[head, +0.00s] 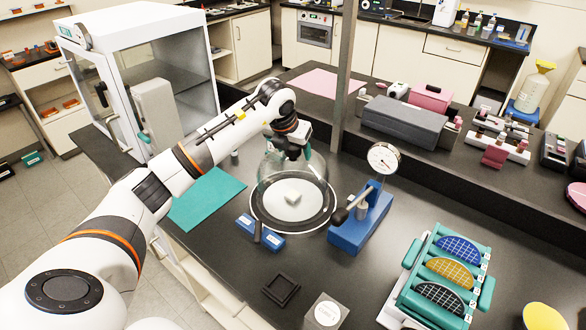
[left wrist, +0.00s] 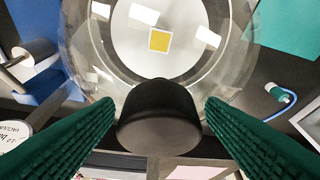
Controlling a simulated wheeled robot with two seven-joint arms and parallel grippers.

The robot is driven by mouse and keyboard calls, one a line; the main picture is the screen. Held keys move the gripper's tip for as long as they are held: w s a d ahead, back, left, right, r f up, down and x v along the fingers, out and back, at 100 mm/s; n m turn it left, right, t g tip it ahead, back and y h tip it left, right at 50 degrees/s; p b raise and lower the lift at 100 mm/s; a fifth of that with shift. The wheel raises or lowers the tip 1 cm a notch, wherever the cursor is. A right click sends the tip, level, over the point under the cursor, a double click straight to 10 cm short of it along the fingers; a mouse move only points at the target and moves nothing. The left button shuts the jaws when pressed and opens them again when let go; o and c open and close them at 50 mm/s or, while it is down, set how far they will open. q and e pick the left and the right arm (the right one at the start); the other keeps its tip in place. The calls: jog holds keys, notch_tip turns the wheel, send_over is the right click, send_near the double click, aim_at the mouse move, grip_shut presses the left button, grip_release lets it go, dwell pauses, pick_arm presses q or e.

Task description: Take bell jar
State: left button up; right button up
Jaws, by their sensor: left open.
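The bell jar (head: 268,178) is a clear glass dome standing upright on a round black-rimmed base plate (head: 256,212) with a white middle. A small pale block (head: 293,197) sits under the glass. In the left wrist view the jar's glass (left wrist: 95,45) surrounds a yellow-topped square, and its black knob (left wrist: 160,115) is near the camera. My left gripper (head: 291,153) is right above the jar. In the wrist view its green ribbed fingers (left wrist: 159,108) are open, one on each side of the knob, with visible gaps. My right gripper is not in view.
A dial gauge on a blue stand (head: 360,226) stands close at the jar's right. A wafer rack (head: 405,290) is front right. A grey post (head: 345,75) rises behind.

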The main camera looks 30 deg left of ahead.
pick_arm(q)
grip_shut()
jog(key=shift+r, duration=0.1)
dwell(0.4)
jog(key=shift+w+r, duration=0.1)
jog(key=shift+r, duration=0.3)
notch_tip(320, 180, up, 9)
jog(key=b, duration=0.2)
jog(key=shift+r+b, duration=0.1)
jog(key=shift+b, duration=0.3)
jog(key=c, duration=0.7)
grip_release()
jog(key=shift+c, duration=0.2)
grip_shut()
